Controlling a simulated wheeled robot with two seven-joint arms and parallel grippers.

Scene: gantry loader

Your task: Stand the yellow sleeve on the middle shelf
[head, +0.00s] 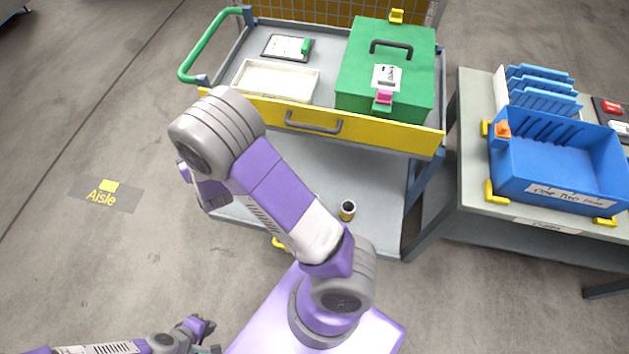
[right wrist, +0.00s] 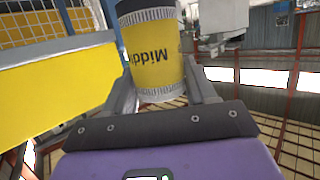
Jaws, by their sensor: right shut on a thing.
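In the right wrist view, the yellow sleeve (right wrist: 152,50) has pale grey bands at its ends and a dark label reading "Midd...". My right gripper (right wrist: 160,78) is shut on it, a finger on each side. In the head view this gripper and its sleeve are not clearly seen, with my arm in front. A grey shelf (head: 375,175) shows under the cart's yellow front; I cannot tell whether it is the middle one. My left gripper (head: 207,335) is low at the bottom left, empty, apparently open.
The cart's yellow front (head: 385,135) overhangs the shelf. On top are a green box (head: 408,60), a white tray (head: 275,80) and a clipboard (head: 285,47). A table (head: 475,130) with a blue bin (head: 555,165) stands right.

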